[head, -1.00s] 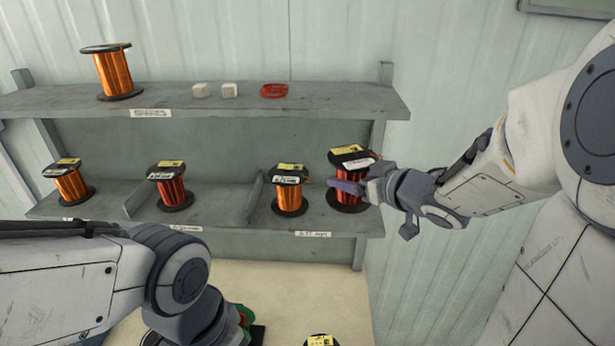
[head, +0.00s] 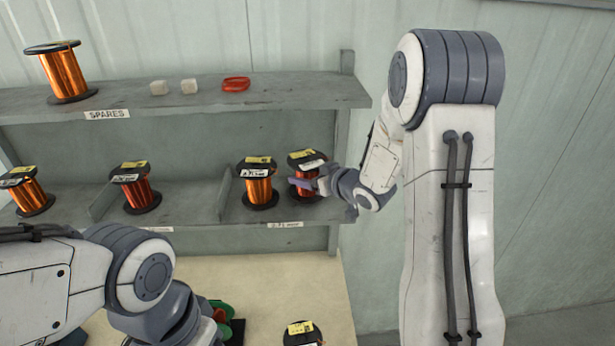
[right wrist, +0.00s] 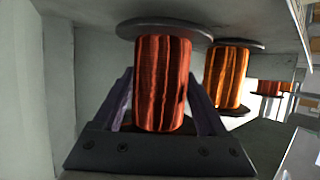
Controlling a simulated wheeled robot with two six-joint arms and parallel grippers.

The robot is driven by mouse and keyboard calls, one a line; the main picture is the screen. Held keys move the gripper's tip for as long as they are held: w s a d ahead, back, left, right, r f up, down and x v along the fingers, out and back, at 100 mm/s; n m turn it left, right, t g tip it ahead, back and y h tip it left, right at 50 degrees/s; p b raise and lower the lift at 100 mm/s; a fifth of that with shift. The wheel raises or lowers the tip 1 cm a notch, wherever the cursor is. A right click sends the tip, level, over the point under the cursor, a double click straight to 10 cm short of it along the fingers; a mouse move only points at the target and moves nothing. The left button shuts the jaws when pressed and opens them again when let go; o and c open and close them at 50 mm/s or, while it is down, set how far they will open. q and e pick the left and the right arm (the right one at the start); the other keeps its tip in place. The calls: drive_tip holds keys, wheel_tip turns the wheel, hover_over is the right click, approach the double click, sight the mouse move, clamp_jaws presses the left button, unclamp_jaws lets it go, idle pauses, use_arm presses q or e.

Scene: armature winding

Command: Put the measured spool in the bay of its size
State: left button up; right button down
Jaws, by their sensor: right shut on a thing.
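My right gripper (head: 306,186) is shut on a dark red wire spool (head: 309,170) with a black top flange and a yellow tag. It is in the rightmost bay of the lower shelf, just right of an orange spool (head: 258,188). In the right wrist view the fingers (right wrist: 160,110) flank the dark red winding (right wrist: 162,80). I cannot tell whether its lower flange rests on the shelf. A red spool (head: 137,192) and another orange spool (head: 32,195) stand in bays to the left. My left arm is low at the left; its fingers are hidden.
The upper shelf (head: 210,97), labelled SPARES, holds a large orange spool (head: 63,74), two white blocks (head: 174,87) and a red ring (head: 236,84). Upright dividers (head: 226,195) separate the bays. Another tagged spool (head: 303,334) stands below at the front.

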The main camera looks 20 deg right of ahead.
drive_tip(key=shift+f, duration=0.25)
drive_tip(key=shift+f, duration=0.1)
drive_tip(key=shift+f, duration=0.15)
unclamp_jaws()
drive_tip(key=shift+f, duration=0.1)
